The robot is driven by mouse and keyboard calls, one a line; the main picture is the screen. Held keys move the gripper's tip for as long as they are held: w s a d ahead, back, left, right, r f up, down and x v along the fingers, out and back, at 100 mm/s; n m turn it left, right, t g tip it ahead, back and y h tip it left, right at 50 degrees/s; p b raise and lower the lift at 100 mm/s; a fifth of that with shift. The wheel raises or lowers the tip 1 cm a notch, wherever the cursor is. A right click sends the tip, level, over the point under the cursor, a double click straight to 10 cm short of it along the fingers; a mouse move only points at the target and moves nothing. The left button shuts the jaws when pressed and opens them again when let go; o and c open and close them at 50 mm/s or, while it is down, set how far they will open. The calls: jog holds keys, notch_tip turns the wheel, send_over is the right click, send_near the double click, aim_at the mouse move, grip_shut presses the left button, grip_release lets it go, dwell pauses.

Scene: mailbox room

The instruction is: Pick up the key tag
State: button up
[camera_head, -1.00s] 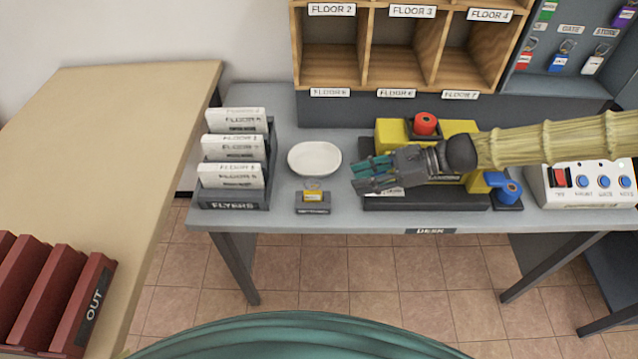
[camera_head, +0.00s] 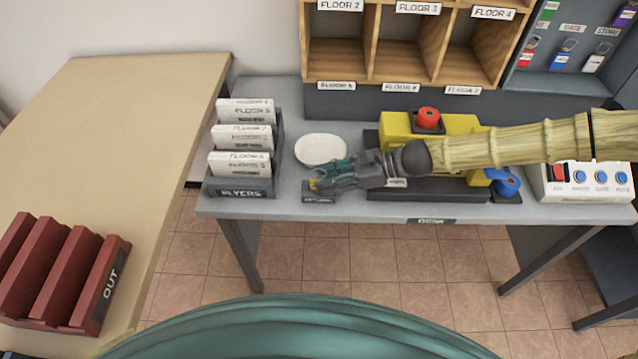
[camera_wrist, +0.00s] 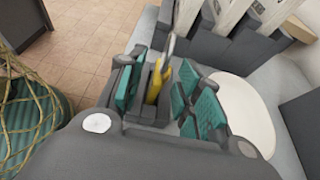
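A small yellow key tag (camera_head: 314,185) stands in a dark holder (camera_head: 319,198) near the front edge of the desk, just in front of the white dish. My gripper (camera_head: 329,177) is at the tag, coming from the right, and partly covers it in the head view. In the wrist view the yellow tag (camera_wrist: 156,82) stands upright between the teal finger pads of my open gripper (camera_wrist: 160,88). Gaps show on both sides of the tag, so the fingers look apart from it.
The white dish (camera_head: 321,149) is close behind my fingers. A flyers rack (camera_head: 240,188) stands to the left. A yellow device (camera_head: 402,127) with red and blue knobs sits under my arm. More key tags (camera_head: 563,62) hang at the upper right.

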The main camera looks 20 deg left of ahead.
jog(key=shift+s+a, duration=0.15)
jog(key=shift+a, duration=0.05)
grip_shut()
jog(key=shift+r, duration=0.1)
jog(key=shift+r, duration=0.5)
jog(key=shift+s+d+r+b, duration=0.15)
jog(key=shift+r+b, duration=0.15)
jog(key=shift+r, duration=0.3)
jog(key=shift+s+d+r+b, duration=0.15)
jog(key=shift+r+b, duration=0.1)
jog(key=shift+r, duration=0.3)
jog(key=s+d+r+b, duration=0.1)
jog(key=s+d, duration=0.9)
jog(key=s, duration=0.1)
jog(key=shift+d+r+b, duration=0.25)
jog(key=shift+d+b, duration=0.05)
jog(key=shift+b, duration=0.1)
